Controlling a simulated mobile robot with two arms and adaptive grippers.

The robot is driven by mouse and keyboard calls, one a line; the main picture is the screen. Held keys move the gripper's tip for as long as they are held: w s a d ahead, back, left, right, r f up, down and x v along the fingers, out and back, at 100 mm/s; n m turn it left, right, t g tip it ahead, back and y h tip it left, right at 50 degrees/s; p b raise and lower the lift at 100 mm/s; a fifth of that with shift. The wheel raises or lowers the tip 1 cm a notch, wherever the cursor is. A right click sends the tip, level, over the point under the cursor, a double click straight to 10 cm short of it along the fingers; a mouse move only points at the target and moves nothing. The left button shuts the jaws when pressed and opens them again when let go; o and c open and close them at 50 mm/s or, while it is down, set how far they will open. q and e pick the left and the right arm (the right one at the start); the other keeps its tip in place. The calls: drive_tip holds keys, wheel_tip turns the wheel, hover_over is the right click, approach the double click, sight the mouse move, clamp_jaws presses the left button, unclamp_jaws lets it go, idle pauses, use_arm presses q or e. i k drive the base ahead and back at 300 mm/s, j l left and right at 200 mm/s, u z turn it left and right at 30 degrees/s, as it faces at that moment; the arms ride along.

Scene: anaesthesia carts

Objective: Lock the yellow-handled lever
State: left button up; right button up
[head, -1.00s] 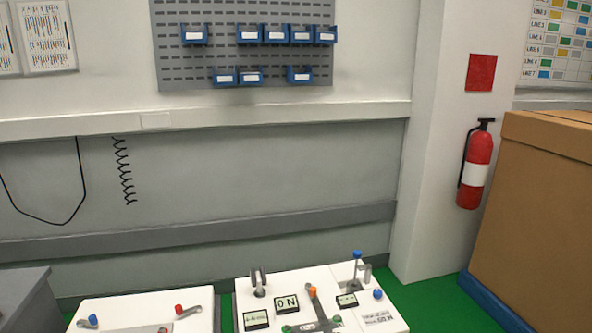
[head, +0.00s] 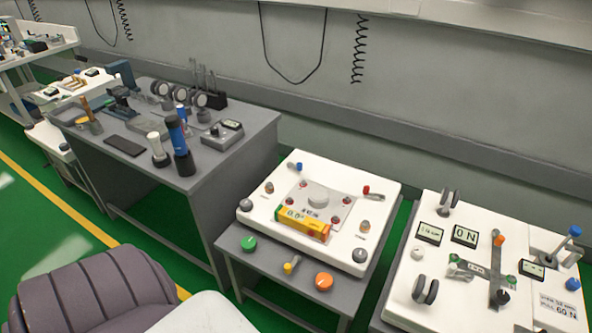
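A small lever with a yellow handle (head: 288,268) and a grey pivot sits on the front strip of the grey cart top (head: 262,262). It lies between a green knob (head: 249,244) on its left and an orange knob (head: 324,281) on its right. The yellow end points toward the front edge. The lever is small, and I cannot tell from here whether it is locked. Neither of my grippers is in view.
Behind the lever, a white plate (head: 345,177) carries blue- and red-handled levers and a yellow angle gauge (head: 303,222). A second white panel (head: 405,305) stands right. A grey tool bench (head: 205,165) stands left. A purple-grey padded chair (head: 95,288) is at lower left.

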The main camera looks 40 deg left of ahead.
sight(287, 268)
drive_tip(key=u, duration=1.4)
drive_tip(key=k+j+u, duration=0.2)
drive_tip(key=k+j, duration=0.25)
